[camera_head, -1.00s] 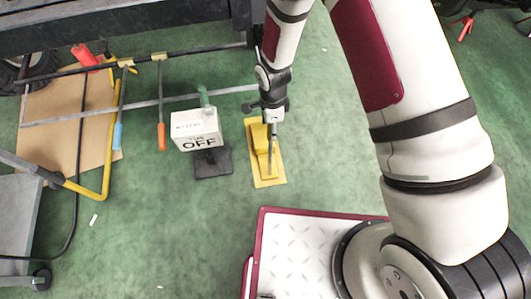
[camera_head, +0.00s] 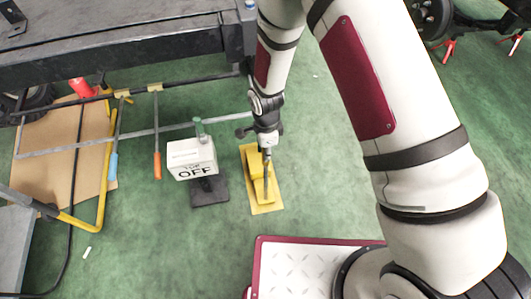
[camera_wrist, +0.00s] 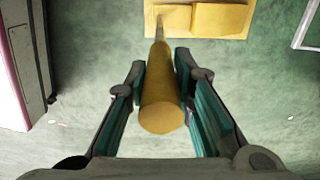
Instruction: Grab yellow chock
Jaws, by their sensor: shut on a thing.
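The yellow chock (camera_head: 272,205) is a wedge on a flat yellow plate with a round upright handle. It appears to lie on the green floor, right of the white OFF box; whether any gap lies under it cannot be told. My gripper (camera_head: 267,149) is above the chock, its fingers at the handle's upper end. In the wrist view my gripper (camera_wrist: 160,92) is closed around the yellow handle (camera_wrist: 161,112), one finger on each side. The chock's plate and block (camera_wrist: 222,18) show at the top of that view.
A white OFF box (camera_head: 190,158) on a dark base stands close left of the chock. A yellow-and-grey tube frame (camera_head: 103,190) and cardboard (camera_head: 52,135) lie further left. A dark vehicle body (camera_head: 120,45) overhangs behind. The green floor right of the chock is clear.

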